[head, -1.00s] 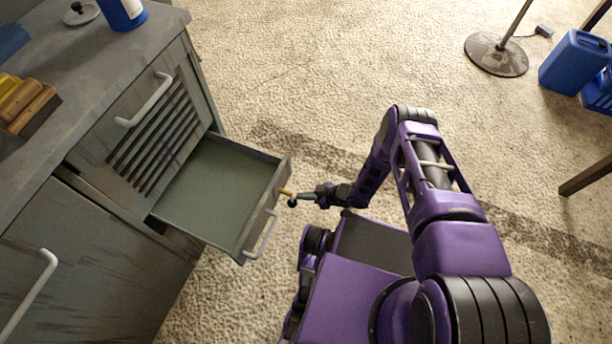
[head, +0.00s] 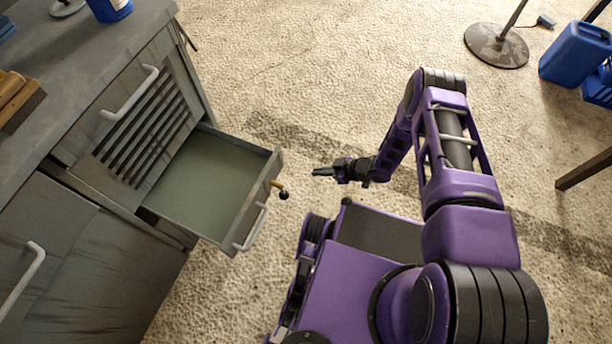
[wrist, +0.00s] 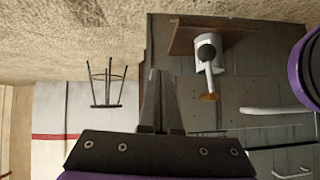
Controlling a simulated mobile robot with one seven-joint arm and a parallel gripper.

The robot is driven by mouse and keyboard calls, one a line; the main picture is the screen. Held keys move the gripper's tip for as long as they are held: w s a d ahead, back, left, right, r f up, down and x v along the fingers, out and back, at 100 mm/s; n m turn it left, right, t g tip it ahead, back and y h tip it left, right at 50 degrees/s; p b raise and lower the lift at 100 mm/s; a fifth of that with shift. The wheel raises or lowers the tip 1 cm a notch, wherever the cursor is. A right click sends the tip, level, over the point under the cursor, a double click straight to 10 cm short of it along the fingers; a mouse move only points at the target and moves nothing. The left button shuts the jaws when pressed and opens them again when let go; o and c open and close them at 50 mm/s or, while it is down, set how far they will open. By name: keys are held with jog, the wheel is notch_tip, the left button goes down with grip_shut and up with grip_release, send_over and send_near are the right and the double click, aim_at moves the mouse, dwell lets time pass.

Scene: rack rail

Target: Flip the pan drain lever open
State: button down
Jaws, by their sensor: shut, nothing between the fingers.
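The pan is a shallow drawer-like tray (head: 205,185) pulled out of the grey cabinet. The drain lever (head: 277,185) is a short brass piece with a black ball end, sticking out from the tray's outer right side. My gripper (head: 322,171) is right of the lever, with a clear gap, and touches nothing. Its fingers are together and empty; in the wrist view the fingers (wrist: 160,100) are left of the lever.
The tray's pale handle (head: 252,228) juts out near the lever. The cabinet (head: 110,250) fills the left side. A round stand base (head: 496,46) and a blue canister (head: 573,55) stand far right. The floor around my gripper is clear.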

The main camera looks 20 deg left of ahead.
jog(key=shift+w+d+r, duration=0.3)
jog(key=shift+d, duration=0.3)
jog(key=shift+w+d+r, duration=0.25)
jog(key=shift+d, duration=0.3)
